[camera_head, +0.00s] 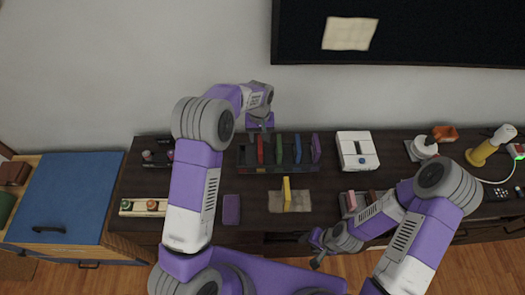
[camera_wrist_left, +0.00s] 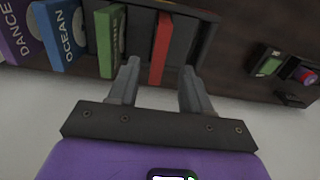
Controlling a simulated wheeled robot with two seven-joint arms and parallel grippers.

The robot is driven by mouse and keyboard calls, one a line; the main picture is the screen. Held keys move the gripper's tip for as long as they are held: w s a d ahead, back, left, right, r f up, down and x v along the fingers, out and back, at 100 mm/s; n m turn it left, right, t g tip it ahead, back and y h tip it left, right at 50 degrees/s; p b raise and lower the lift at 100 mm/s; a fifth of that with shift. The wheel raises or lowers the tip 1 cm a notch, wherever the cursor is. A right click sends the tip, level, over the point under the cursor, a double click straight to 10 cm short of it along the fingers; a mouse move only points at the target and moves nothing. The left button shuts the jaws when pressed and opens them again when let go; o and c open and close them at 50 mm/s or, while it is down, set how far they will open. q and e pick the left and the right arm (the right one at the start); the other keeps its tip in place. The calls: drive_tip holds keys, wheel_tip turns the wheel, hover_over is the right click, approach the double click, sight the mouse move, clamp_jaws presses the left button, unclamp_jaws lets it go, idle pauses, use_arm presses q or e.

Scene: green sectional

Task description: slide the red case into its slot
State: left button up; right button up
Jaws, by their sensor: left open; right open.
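The red case (camera_head: 260,149) stands upright in the dark rack (camera_head: 250,168), left of the green case (camera_head: 279,150). It also shows in the left wrist view (camera_wrist_left: 160,48). My left gripper (camera_head: 262,126) is at the wall side of the rack, behind the red case. In the left wrist view its open fingers (camera_wrist_left: 158,84) lie on either side of the red case's near end, with gaps visible. I cannot tell how deep the case sits. My right gripper (camera_head: 317,246) is open and empty, near the dresser's front edge, away from the rack.
Blue (camera_head: 297,149) and purple (camera_head: 315,148) cases share the rack. A yellow case (camera_head: 287,193) stands on a tan mat (camera_head: 303,203) in front. A dark purple case (camera_head: 231,209) lies left of it. A white console (camera_head: 357,150) stands right of the rack.

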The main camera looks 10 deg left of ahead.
sight(260, 144)
use_arm(q)
drive_tip(key=shift+w+f, duration=0.3)
drive_tip(key=shift+f, duration=0.3)
drive_tip(key=shift+s+f, duration=0.25)
drive_tip(key=shift+f, duration=0.7)
wheel_tip(260, 144, down, 5)
drive_tip(key=shift+b, duration=0.4)
clamp_jaws()
